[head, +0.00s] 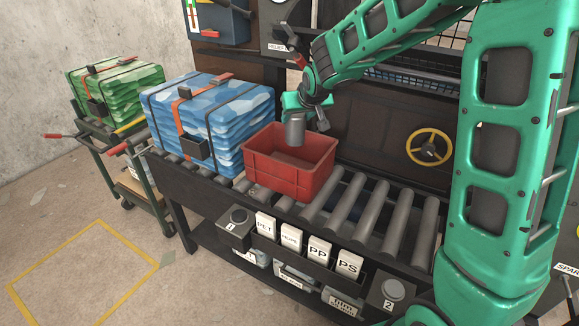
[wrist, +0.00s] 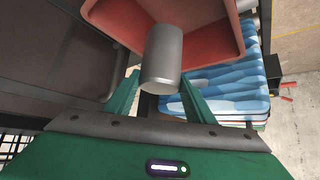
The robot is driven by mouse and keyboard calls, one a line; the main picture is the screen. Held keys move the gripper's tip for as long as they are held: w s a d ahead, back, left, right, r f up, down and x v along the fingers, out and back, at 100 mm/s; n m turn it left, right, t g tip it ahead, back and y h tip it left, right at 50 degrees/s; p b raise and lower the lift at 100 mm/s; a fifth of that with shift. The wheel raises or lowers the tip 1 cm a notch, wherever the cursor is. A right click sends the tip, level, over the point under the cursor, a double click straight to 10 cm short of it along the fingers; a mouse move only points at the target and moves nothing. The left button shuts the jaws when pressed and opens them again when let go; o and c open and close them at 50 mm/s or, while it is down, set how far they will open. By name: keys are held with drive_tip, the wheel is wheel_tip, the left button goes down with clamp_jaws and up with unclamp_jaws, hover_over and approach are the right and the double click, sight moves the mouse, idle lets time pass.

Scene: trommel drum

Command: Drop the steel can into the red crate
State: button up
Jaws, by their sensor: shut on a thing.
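The steel can (head: 295,131) is a plain grey cylinder. My gripper (head: 306,108) is shut on it and holds it above the red crate (head: 284,182). The can hangs roughly upright over the crate's opening, near its back part. In the wrist view the can (wrist: 162,62) sits between the two green fingers of my gripper (wrist: 160,85), with the red crate (wrist: 213,58) behind it. The crate stands on the roller conveyor. Part of the crate's inside shows; the can hides some of it.
A strapped blue bale (head: 212,120) stands left of the crate on the rollers. Grey rollers (head: 365,215) to the right are bare. A label rack (head: 308,245) and a round button (head: 393,289) line the front. A green bale (head: 115,92) sits on a cart farther left.

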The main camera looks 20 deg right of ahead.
drive_tip(key=o, duration=1.5)
drive_tip(key=shift+c, duration=0.2)
drive_tip(key=v, duration=1)
drive_tip(key=shift+s+r, duration=0.2)
drive_tip(key=shift+r, duration=0.05)
